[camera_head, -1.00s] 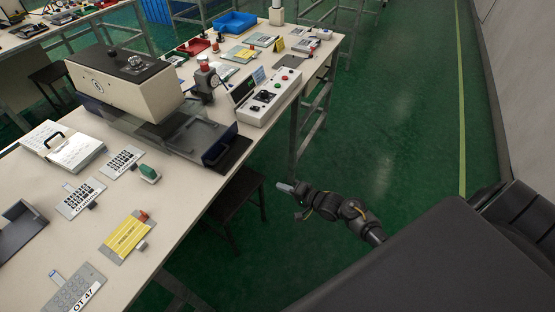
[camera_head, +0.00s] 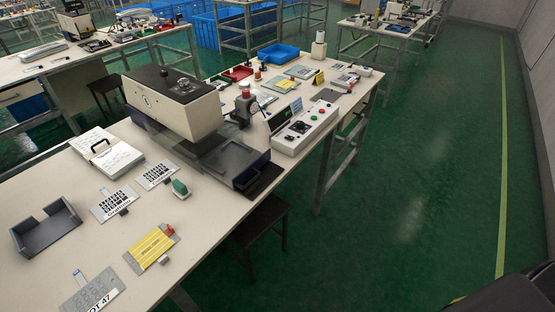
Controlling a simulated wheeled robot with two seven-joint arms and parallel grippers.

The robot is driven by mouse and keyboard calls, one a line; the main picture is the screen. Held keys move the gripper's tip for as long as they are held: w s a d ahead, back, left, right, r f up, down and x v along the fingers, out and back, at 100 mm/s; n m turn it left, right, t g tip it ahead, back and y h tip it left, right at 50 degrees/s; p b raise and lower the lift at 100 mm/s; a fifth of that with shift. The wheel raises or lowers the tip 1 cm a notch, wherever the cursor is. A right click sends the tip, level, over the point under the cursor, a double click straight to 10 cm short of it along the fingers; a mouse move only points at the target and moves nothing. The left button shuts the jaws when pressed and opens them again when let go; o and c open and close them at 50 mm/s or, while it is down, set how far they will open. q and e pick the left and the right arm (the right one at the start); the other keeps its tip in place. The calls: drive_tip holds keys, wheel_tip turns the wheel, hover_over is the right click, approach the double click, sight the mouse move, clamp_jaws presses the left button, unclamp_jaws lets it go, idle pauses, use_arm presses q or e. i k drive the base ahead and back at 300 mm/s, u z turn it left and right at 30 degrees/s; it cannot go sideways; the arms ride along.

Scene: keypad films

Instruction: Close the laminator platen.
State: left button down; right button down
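The laminator (camera_head: 178,107) stands on the near workbench, left of the picture's centre. It has a cream upper housing with a dark top and a round knob. Under it is a dark blue base with a dark, glassy tray (camera_head: 232,160) that sticks out toward the bench's front edge. A dark bar-like handle (camera_head: 250,170) is at the tray's front end. The tray looks slid out from under the housing. I cannot tell which part is the platen. Neither of my grippers is in view.
A white control box (camera_head: 305,128) with coloured buttons stands right of the laminator. A dark stool (camera_head: 262,222) is under the bench edge. Green floor is clear at right.

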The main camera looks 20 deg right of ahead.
sight(234, 162)
drive_tip(key=z, duration=2.4)
drive_tip(key=i, duration=2.75)
drive_tip(key=u, duration=2.9)
